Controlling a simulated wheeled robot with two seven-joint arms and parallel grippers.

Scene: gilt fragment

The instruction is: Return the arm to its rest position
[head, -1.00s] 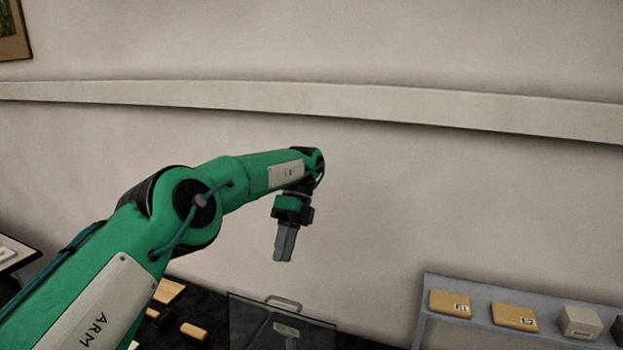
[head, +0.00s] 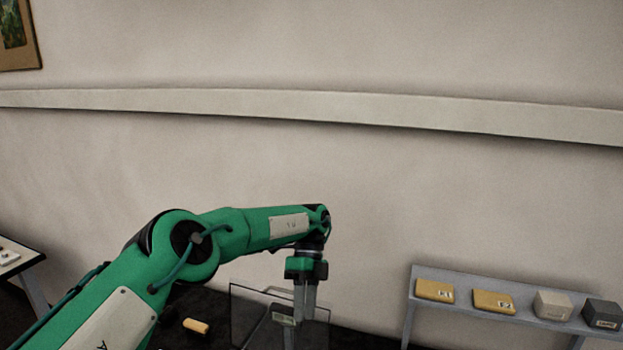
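My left arm (head: 245,230) is green and reaches in from the lower left. Its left gripper (head: 304,312) hangs fingers down near the picture's middle, in front of a clear panel. The grey fingers look close together and overlap at this angle, so I cannot tell whether they are open or shut. I see no object held between them. My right gripper is not in view.
A clear panel or case (head: 255,305) stands behind the gripper. A grey shelf (head: 411,308) at right carries yellow and grey boxes. A white-topped table (head: 20,262) is at far left. A pale wall rises behind.

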